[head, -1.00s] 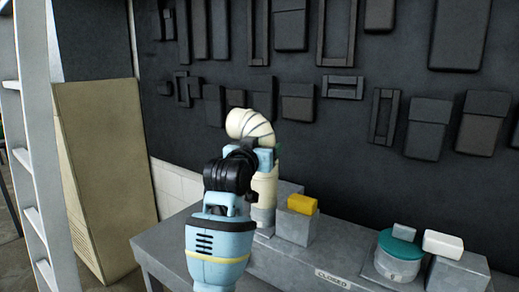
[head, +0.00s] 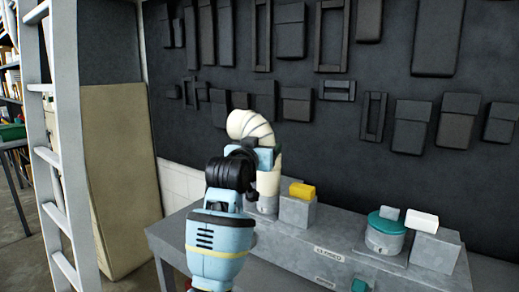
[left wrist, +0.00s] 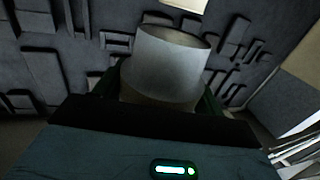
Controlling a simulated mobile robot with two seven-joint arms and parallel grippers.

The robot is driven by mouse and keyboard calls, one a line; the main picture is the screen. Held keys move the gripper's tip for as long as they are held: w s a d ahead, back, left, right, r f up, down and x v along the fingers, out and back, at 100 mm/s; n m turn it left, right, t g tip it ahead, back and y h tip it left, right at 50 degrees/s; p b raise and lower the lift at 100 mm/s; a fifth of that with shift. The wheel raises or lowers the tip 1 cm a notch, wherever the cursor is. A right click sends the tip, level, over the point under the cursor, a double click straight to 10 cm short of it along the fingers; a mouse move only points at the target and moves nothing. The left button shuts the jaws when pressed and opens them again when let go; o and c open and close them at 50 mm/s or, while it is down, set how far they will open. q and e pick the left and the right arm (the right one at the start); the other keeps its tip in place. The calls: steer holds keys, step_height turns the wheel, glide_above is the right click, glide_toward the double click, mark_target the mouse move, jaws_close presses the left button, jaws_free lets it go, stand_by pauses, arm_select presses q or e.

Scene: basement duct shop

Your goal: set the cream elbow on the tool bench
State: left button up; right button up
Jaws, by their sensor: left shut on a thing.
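The cream elbow (head: 250,124) has a ribbed bend at the top and a straight leg pointing down. My left gripper (head: 266,158) is shut on it, and the elbow is upright in the head view. Its lower end overlaps a grey stand on the bench in the picture; I cannot tell a gap between them. In the left wrist view a pale round tube end of the elbow (left wrist: 170,62) rises between the fingers, which are mostly hidden. My right gripper is not in view. No surface is clearly marked as the tool bench.
A ladder (head: 58,150) and a tan panel (head: 120,170) stand left. A table (head: 12,143) with shelving is at far left.

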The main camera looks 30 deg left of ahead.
arm_select(q)
steer(key=shift+s+r, duration=0.1)
steer(key=shift+s, duration=0.2)
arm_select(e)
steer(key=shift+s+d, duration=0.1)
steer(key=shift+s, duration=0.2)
